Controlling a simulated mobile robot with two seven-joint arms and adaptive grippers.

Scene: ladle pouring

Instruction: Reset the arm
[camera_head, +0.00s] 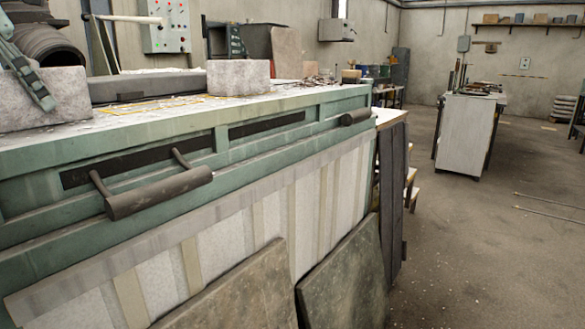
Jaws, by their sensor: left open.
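I make out neither of my grippers and no part of my arms in the head view. No ladle, bowl or other pouring vessel can be made out either. The view is filled by a workshop, with a long green workbench (250,148) running from the near left toward the middle. The state of my arms cannot be read from this picture.
The bench front carries a dark cylindrical handle (160,194). A stone block (238,77) stands on its top. Stone slabs (345,280) lean against it. A pale cabinet (465,133) stands further back right. The concrete floor (470,240) at right is mostly clear.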

